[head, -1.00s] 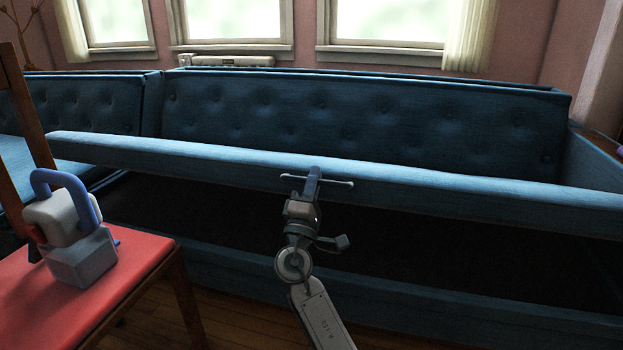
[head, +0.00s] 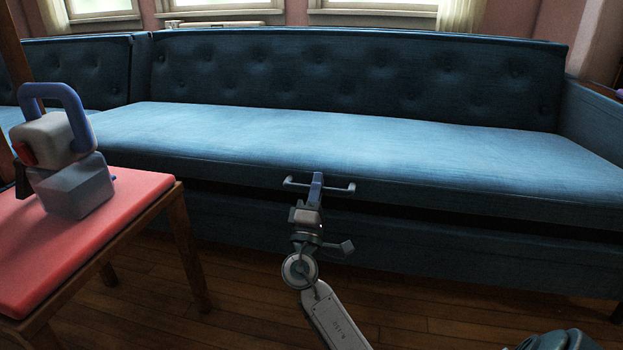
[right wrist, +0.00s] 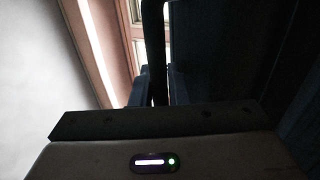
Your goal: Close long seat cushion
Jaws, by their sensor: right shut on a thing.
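The long seat cushion (head: 350,142) of the blue sofa spans most of the head view, with its top face showing. A dark gap (head: 430,214) shows between its front edge and the sofa's front panel (head: 440,250), wider toward the right. A bar handle (head: 340,187) sits on the cushion's front edge. My right gripper (head: 316,186) is shut on the handle near its middle. In the right wrist view, the dark bar passes between the fingers (right wrist: 160,85), and that picture is dim. My left gripper does not show.
A wooden chair with a red seat (head: 140,200) stands at the left, bearing a grey block-like object with a blue loop (head: 65,150). The tufted backrest (head: 350,80) is behind the cushion, and the sofa's armrest (head: 590,125) is at the right. Bare wood floor lies in front.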

